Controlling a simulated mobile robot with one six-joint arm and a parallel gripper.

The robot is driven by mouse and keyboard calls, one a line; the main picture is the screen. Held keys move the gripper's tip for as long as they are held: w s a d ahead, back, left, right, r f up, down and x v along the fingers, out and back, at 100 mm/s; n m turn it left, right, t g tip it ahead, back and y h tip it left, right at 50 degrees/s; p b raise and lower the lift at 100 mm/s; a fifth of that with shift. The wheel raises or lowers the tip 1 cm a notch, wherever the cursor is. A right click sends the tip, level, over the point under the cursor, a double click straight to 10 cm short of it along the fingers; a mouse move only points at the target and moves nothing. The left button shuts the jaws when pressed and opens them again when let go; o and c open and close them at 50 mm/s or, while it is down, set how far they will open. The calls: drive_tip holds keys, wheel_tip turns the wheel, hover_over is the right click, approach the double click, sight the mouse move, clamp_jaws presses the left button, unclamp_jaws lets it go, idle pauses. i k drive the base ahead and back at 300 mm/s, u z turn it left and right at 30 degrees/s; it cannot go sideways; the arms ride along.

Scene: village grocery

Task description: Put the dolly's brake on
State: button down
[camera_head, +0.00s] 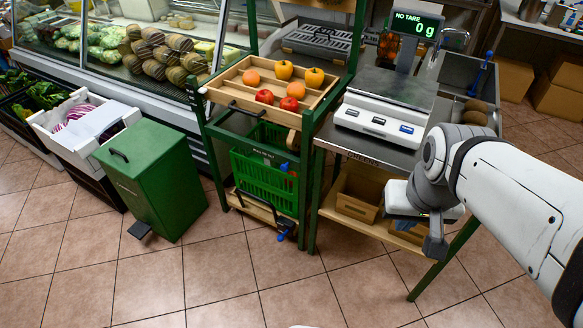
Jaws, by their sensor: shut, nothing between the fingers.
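The dolly (248,204) is a low wooden platform at floor level under the green stand, left of centre. A green plastic crate (262,180) sits on it. At its front right corner is a small dark fitting with blue parts (284,228), close to the floor; it is too small to tell the brake's position. My gripper (434,250) hangs at the right, pointing down in front of the scale table, well to the right of the dolly and apart from it. Its fingers look shut and empty.
The scale table's green leg (441,266) is beside my gripper. A green pedal bin (153,178) stands left of the dolly. The tiled floor (220,280) in front is clear.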

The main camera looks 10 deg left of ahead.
sight(279, 238)
drive_tip(key=z, duration=0.55)
drive_tip(key=k, duration=0.1)
drive_tip(key=u, duration=1.25)
drive_tip(key=i, duration=1)
drive_tip(key=u, duration=1.2)
drive_tip(key=k, duration=1.5)
drive_tip(key=z, duration=0.5)
drive_tip(key=i, duration=0.6)
drive_tip(key=z, duration=0.05)
